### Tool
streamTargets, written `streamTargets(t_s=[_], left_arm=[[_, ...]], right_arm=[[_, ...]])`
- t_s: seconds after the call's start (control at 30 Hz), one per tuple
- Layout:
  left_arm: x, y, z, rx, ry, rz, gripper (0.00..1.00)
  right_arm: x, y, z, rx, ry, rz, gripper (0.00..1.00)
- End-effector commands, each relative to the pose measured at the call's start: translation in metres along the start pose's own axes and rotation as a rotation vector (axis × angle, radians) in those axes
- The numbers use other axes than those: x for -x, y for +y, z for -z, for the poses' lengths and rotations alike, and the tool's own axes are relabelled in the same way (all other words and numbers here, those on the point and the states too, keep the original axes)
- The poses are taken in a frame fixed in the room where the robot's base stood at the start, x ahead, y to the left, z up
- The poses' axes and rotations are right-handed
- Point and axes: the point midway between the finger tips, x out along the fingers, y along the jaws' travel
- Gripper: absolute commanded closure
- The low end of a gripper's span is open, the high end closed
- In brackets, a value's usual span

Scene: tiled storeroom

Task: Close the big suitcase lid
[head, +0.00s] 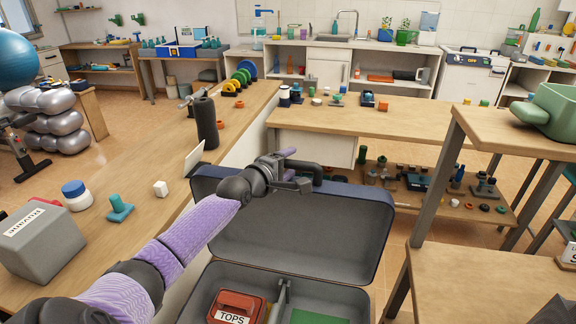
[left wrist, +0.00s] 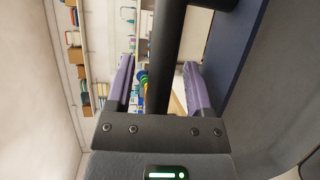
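The big suitcase (head: 338,292) stands open, its grey-lined lid (head: 325,232) raised upright at the back. The dark lid also fills the right side of the left wrist view (left wrist: 265,85). My left gripper (head: 286,164) is at the lid's top edge, left of its middle. In the left wrist view its two purple fingers (left wrist: 160,80) are apart, with a black bar (left wrist: 165,60), apparently the handle, between them. Gaps show beside the bar, so I see no firm grip. My right gripper is not in view.
A red box marked TOPS (head: 236,307) and a green item lie in the suitcase base. A wooden bench (head: 130,190) runs along the left, with a black cylinder (head: 205,122) and a white card near the lid. A table (head: 425,116) stands behind; a metal-legged shelf (head: 490,280) is close at right.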

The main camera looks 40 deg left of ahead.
Motion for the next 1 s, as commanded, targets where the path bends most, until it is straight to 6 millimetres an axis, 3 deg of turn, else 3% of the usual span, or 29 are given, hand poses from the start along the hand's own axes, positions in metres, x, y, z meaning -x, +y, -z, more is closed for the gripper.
streamTargets(t_s=[0.03, 0.07, 0.3, 1.0], left_arm=[[0.0001, 0.0, -0.0001, 0.0, 0.0, 0.0, 0.41], [0.0001, 0.0, -0.0001, 0.0, 0.0, 0.0, 0.48], [0.0002, -0.0003, -0.0002, 0.0, 0.0, 0.0, 0.99], [0.0002, -0.0008, -0.0003, 0.001, -0.001, 0.001, 1.0]], right_arm=[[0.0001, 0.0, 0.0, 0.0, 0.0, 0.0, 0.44], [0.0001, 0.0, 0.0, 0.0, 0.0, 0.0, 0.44], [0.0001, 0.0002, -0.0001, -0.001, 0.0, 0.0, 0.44], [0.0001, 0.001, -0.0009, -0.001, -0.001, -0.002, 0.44]])
